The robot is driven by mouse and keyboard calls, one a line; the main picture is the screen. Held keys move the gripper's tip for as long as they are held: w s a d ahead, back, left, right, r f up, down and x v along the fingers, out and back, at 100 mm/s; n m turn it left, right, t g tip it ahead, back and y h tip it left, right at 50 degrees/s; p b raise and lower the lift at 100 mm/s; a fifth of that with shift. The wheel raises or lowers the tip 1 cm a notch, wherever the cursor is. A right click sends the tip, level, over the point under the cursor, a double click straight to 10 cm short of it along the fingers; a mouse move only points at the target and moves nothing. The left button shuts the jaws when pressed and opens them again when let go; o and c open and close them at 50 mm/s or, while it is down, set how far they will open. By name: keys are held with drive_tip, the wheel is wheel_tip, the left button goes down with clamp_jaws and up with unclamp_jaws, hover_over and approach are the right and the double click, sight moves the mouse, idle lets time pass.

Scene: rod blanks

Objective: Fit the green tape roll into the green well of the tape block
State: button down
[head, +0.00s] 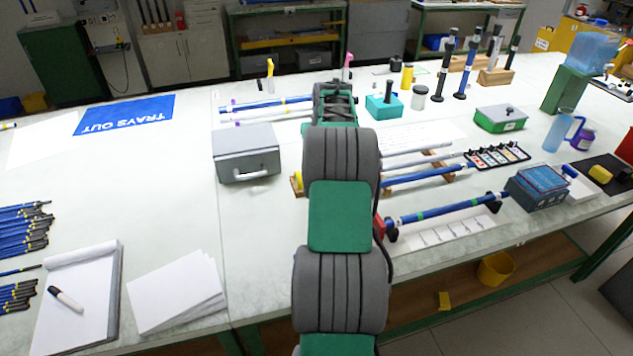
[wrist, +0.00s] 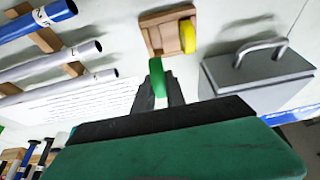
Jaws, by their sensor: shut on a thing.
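My gripper (wrist: 160,88) is shut on the green tape roll (wrist: 157,72), which shows edge-on between the fingertips in the wrist view. The wooden tape block (wrist: 152,37) lies just beyond the roll, near the top of that view. A yellow roll (wrist: 188,36) stands in the right part of the block. I cannot make out a green marking on the block. The held roll appears apart from the block. In the head view my arm hides the gripper and the green roll; only the block's left edge (head: 294,186) and some yellow (head: 299,179) show beside the arm.
A grey metal box with a handle (head: 246,154) stands close to the block; it is at the right in the wrist view (wrist: 258,72). Blue and grey rods (wrist: 48,62) lie on wooden rests on the other side. A written sheet (wrist: 95,98) lies flat nearby.

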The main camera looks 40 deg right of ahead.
wheel_tip(320, 180, down, 8)
drive_tip(key=shift+a+r+p, duration=0.1)
drive_tip(key=shift+p, duration=0.5)
drive_tip(key=shift+f+b, duration=0.3)
drive_tip(key=shift+f, duration=0.35)
drive_tip(key=c, duration=1.4)
unclamp_jaws()
drive_tip(key=shift+r, duration=0.15)
drive_tip(key=shift+o, duration=0.2)
